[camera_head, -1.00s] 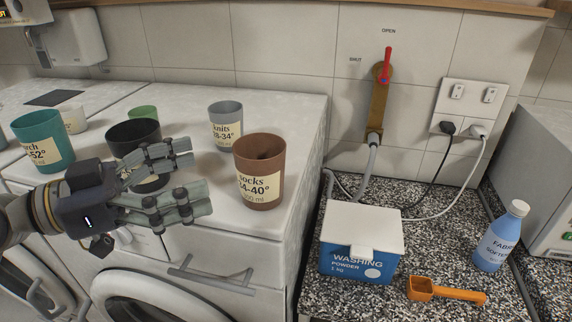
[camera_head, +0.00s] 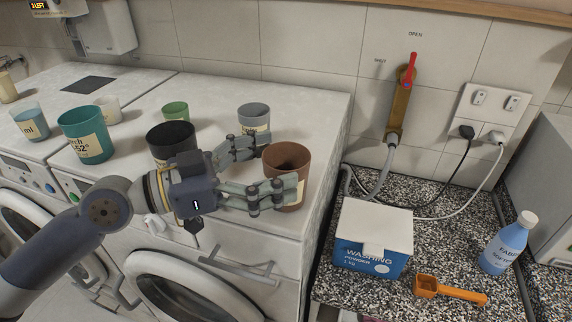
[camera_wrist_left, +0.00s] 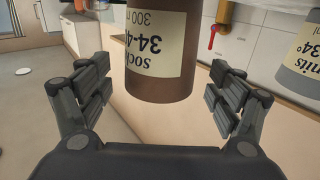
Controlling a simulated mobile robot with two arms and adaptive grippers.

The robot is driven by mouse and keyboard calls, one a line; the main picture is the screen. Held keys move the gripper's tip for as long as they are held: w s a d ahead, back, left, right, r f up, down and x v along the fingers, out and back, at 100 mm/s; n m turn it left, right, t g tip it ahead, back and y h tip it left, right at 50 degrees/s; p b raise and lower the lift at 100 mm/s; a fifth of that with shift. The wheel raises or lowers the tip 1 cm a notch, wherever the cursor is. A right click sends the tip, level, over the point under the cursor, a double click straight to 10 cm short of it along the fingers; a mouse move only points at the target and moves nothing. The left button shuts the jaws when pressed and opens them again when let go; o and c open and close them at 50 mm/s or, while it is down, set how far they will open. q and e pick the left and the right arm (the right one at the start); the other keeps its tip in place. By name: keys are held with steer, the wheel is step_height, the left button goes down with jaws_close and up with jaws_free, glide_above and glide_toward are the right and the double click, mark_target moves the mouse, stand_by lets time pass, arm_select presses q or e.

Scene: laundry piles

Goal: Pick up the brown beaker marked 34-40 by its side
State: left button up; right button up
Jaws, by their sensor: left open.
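The brown beaker (camera_head: 288,164) stands upright on the white machine top near its right front corner. Its label faces forward and is partly hidden by a finger in the head view. In the left wrist view the brown beaker (camera_wrist_left: 160,88) appears upside down, with "socks 34-4" and "300 ml" partly readable, between the finger pads. My left gripper (camera_head: 262,170) is open, with one finger on the far side and one on the near side of the beaker. In the left wrist view a gap shows between each finger and the beaker. My right gripper is not in view.
A grey beaker (camera_head: 253,117) stands behind, and a black beaker (camera_head: 171,142) stands to the left by my wrist. Teal (camera_head: 86,136) and green (camera_head: 175,112) beakers are farther left. A washing powder box (camera_head: 372,242) and orange scoop (camera_head: 450,290) lie on the speckled counter to the right.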

arm_select(q)
steer(key=shift+r+p+x, duration=0.2)
steer(key=shift+p+x, duration=0.25)
steer(key=shift+x, duration=0.6)
steer(key=shift+w+d+f, duration=0.1)
steer(key=shift+d+f, duration=0.1)
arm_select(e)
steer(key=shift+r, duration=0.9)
arm_select(q)
steer(key=c, duration=1.2)
steer(key=shift+o, duration=0.2)
steer(key=shift+r, duration=0.2)
